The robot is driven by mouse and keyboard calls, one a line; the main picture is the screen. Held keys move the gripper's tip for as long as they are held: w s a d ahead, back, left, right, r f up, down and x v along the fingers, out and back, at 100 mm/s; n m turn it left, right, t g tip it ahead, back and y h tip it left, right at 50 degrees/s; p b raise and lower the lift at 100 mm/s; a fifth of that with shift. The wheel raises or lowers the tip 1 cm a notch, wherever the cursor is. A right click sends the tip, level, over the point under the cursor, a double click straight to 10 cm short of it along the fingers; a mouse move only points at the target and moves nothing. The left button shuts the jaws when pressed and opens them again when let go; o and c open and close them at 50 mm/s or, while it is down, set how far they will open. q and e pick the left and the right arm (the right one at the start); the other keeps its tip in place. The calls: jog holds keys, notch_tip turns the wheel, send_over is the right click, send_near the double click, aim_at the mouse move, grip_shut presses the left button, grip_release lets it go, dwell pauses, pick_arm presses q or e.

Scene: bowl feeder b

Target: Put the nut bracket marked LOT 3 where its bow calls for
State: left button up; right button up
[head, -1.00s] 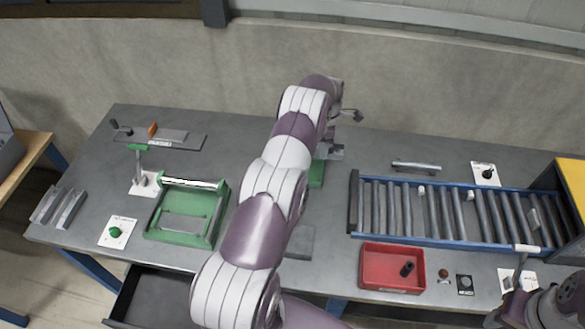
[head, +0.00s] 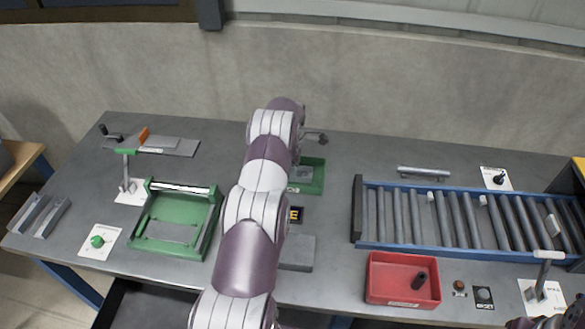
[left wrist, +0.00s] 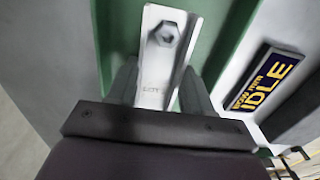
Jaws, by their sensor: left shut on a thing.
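In the left wrist view a pale metal nut bracket (left wrist: 163,62) with a hexagonal nut near its far end lies between the fingers of my left gripper (left wrist: 156,88). The gripper is shut on it. Small lettering on the bracket is too blurred to read. The bracket is over a green tray (left wrist: 232,45), which shows in the head view (head: 318,176) partly behind my left arm. I cannot tell whether the bracket touches the tray. In the head view my arm hides the bracket and the fingertips.
A display reading IDLE (left wrist: 265,78) is beside the green tray. A green framed fixture (head: 182,222) and a lever (head: 126,172) stand left. A roller conveyor (head: 357,222) and red bin (head: 374,285) with a dark part are right. A grey block (head: 298,252) sits near the front.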

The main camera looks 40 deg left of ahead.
pick_arm(q)
jog(key=o, duration=1.1)
jog(key=shift+o, duration=0.6)
jog(key=shift+f, duration=0.1)
